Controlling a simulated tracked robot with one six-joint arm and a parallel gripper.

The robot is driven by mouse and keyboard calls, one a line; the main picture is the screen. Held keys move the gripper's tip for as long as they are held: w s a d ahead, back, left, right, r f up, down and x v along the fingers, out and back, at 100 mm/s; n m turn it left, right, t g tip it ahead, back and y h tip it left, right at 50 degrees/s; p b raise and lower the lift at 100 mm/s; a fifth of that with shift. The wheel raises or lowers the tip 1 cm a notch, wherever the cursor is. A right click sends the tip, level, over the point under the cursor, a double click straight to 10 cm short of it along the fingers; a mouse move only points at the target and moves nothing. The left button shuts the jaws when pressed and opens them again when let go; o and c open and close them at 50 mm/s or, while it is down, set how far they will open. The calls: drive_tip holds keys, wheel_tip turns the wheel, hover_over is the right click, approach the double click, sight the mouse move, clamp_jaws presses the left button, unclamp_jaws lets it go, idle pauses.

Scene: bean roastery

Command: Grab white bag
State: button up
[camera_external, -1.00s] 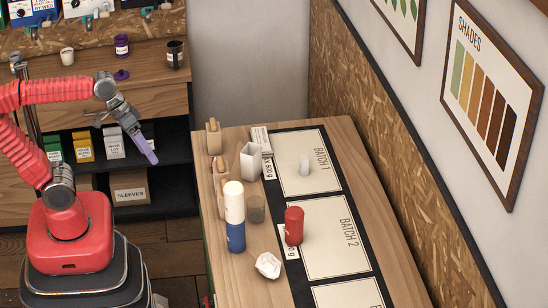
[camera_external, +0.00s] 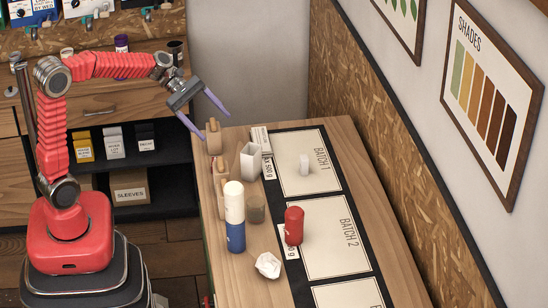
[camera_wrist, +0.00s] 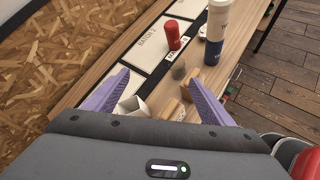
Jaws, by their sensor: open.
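A white open-topped bag (camera_external: 250,162) stands upright on the wooden table near its far left end. In the wrist view its pale open top (camera_wrist: 131,108) shows beside the left finger. A second white bag (camera_external: 114,143) stands on the black shelf at the left, between a yellow and a dark bag. My gripper (camera_external: 216,127) is open and empty, with its purple fingers spread above the table's far left corner. In the wrist view my gripper (camera_wrist: 158,78) has nothing between its fingertips that I can see held.
Wooden-handled items (camera_external: 213,136) stand at the table's left edge, close to the fingers. A white and blue cylinder (camera_external: 235,218), a grey cup (camera_external: 256,209), a red cylinder (camera_external: 294,226) and crumpled paper (camera_external: 268,265) are nearer the camera. A wall runs along the right.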

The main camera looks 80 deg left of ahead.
drive_tip(key=w+a+f+n+t, duration=0.1)
drive_tip(key=w+a+n+t, duration=0.15)
drive_tip(key=a, duration=0.25)
drive_tip(key=w+a+n+t, duration=0.1)
drive_tip(key=w+a+n, duration=0.25)
drive_tip(key=a, duration=0.25)
approach(257, 160)
drive_tip(key=s+a, duration=0.2)
drive_tip(key=shift+w+r+n, duration=0.25)
drive_tip(key=shift+r+n, duration=0.05)
drive_tip(key=shift+n, duration=0.1)
drive_tip(key=shift+x, duration=4.15)
drive_tip(key=shift+f, duration=0.1)
drive_tip(key=shift+x, duration=2.7)
drive_tip(key=shift+f, duration=0.1)
drive_tip(key=shift+c, duration=0.2)
